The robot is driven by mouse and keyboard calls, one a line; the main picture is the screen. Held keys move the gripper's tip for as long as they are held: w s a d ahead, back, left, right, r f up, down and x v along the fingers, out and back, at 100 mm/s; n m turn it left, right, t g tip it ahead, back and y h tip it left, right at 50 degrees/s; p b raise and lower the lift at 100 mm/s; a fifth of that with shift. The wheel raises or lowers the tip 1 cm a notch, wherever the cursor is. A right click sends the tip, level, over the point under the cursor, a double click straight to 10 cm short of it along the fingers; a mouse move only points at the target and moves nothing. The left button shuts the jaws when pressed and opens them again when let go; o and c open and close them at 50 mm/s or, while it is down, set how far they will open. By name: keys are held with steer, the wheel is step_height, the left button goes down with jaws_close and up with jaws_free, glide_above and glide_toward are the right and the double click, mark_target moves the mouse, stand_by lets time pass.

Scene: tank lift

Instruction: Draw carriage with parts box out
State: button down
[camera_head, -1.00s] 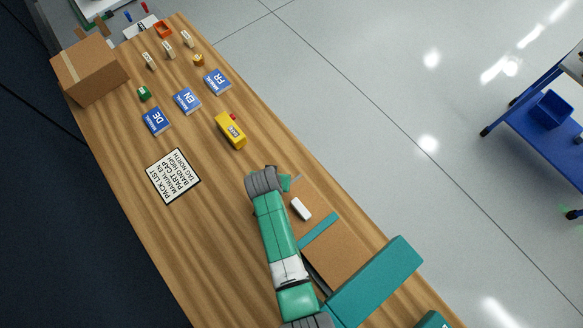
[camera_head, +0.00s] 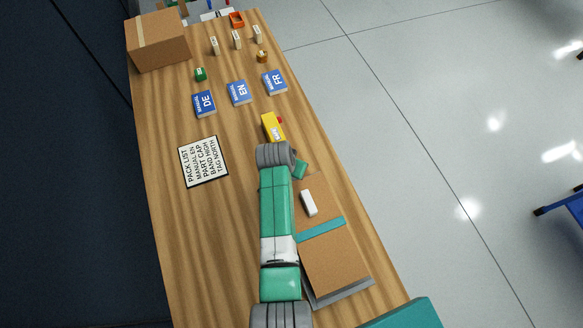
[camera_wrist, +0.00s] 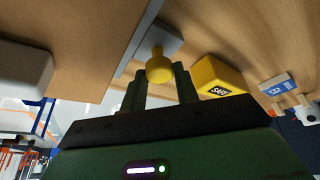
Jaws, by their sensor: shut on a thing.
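A flat cardboard box (camera_head: 337,262) with a teal band lies on a grey carriage, whose edge (camera_head: 345,294) shows beneath it on the wooden table. In the wrist view, the box (camera_wrist: 75,50) is at the upper left and the grey carriage (camera_wrist: 140,38) runs along its side, with a yellow knob (camera_wrist: 158,66) at its end. My gripper (camera_wrist: 160,80) is shut on this knob. In the head view, my gripper (camera_head: 300,170) is at the box's far end, partly hidden by my wrist.
A yellow block (camera_head: 273,126) stands just beyond my gripper; it also shows in the wrist view (camera_wrist: 218,78). A white block (camera_head: 308,203) rests on the cardboard. A teal housing (camera_head: 405,315) is at the bottom. Manuals, a pack list and a large carton (camera_head: 158,42) are farther off.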

steer(key=shift+f, duration=0.15)
steer(key=c, duration=1.1)
jaws_free()
steer(key=shift+w+a, duration=0.15)
steer(key=shift+w, duration=0.05)
steer(key=shift+o, duration=0.2)
steer(key=p+v, duration=0.1)
steer(key=v, duration=0.7)
steer(key=shift+p, duration=0.4)
